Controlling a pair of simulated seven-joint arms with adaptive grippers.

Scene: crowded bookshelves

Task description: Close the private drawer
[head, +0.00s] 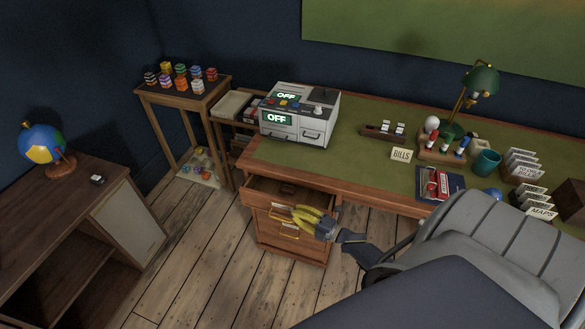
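The wooden desk has a stack of drawers at its left end. The top drawer (262,186) is pulled out, and its dark inside shows with a small dark item in it. Brass handles (284,234) show on the drawer fronts below. No "private" label can be read. My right gripper (294,216), with yellow fingers, is in front of the drawer stack and covers part of the drawer fronts. I cannot tell whether it touches them or how far its fingers are apart. My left gripper is not in view.
The desk top (350,160) holds a white device (300,115) reading OFF, a green lamp (482,80), a BILLS card (401,155) and a teal cup (486,162). A cabinet with a globe (41,144) stands left. Bare floor (195,260) lies between cabinet and desk.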

